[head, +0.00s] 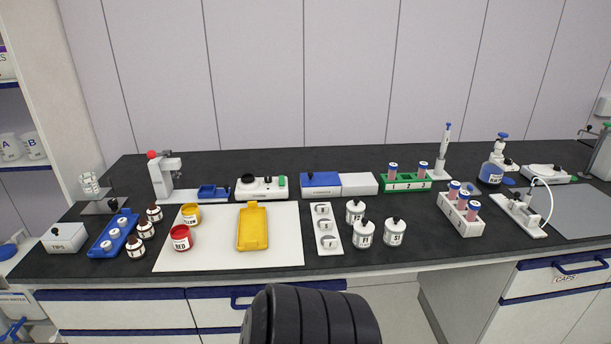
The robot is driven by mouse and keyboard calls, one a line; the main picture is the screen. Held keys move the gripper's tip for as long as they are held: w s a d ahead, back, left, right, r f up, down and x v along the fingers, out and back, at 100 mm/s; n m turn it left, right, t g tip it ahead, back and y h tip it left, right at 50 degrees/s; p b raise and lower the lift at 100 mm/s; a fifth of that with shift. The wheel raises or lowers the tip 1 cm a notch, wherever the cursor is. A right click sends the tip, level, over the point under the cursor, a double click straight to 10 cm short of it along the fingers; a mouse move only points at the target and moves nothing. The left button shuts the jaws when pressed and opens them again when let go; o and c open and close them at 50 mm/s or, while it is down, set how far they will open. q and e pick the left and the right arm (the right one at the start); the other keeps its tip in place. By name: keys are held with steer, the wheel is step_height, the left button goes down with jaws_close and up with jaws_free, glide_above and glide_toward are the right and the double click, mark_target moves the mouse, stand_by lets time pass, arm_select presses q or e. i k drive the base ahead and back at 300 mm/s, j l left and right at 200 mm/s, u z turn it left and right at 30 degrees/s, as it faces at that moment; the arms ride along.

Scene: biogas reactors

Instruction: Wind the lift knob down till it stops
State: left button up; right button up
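No part in view is marked as the lift knob, and I cannot tell for sure which one it is. A small black knob (113,204) shows at the low grey stand (96,209) at the left back of the bench, with a glass beaker (90,184) above the stand. A red knob (152,155) sits on top of a white upright device (163,178) just right of it. The height of the stand is hard to judge from here. Neither of my grippers is in view.
A pale mat (200,260) holds red and yellow jars (181,238) and a yellow tray (253,228).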

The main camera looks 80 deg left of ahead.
mark_target(113, 202)
steer(key=k+u, duration=0.5)
steer(key=k+j+u, duration=0.25)
steer(key=u, duration=2.25)
